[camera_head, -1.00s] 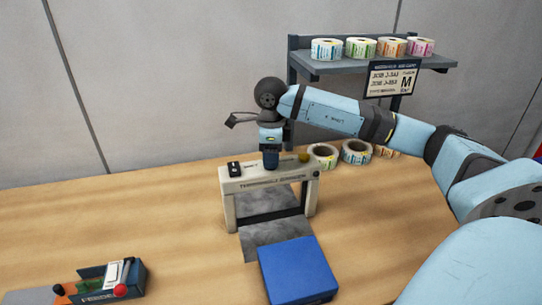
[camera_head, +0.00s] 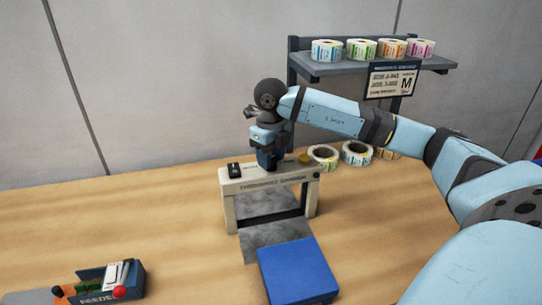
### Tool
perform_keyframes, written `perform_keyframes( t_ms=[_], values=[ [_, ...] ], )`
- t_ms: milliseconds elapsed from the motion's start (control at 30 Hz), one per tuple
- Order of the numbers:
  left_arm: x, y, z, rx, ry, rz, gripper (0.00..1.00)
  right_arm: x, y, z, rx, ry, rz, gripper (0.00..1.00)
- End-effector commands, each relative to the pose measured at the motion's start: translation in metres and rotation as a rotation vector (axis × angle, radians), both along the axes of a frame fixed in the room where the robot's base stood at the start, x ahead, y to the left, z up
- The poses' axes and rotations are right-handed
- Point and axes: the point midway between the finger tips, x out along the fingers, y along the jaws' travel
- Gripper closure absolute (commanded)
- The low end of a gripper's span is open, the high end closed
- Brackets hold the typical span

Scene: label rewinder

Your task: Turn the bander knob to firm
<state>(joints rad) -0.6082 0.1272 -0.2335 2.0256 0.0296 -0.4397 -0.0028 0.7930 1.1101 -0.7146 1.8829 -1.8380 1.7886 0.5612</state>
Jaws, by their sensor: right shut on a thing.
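The bander (camera_head: 243,187) is a pale arch-shaped machine on the table, with a dark lettered strip along its front. My right gripper (camera_head: 267,166) points straight down on the middle of the bander's top. It is shut on the knob there, which the fingers hide. The knob's setting cannot be read. My left gripper is not in view.
A blue block (camera_head: 297,270) lies in front of the bander. A feeder unit (camera_head: 105,282) with a red ball stands at front left. Label rolls (camera_head: 357,152) lie behind right, below a grey shelf (camera_head: 372,63) with more rolls.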

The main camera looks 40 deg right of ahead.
Motion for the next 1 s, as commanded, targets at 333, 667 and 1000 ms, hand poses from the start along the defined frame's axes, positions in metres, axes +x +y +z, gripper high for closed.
perform_keyframes(
  t_ms=[333,667,1000],
  values=[
    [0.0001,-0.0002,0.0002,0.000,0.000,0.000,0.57,0.0004,-0.0007,0.0013,-0.001,-0.002,-0.039,0.81],
    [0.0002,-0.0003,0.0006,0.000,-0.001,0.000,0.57,0.0004,-0.0007,0.0012,-0.001,-0.002,-0.038,0.41],
    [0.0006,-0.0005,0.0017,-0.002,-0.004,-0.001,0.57,0.0002,-0.0001,0.0018,0.000,-0.001,-0.036,0.32]
  ],
)
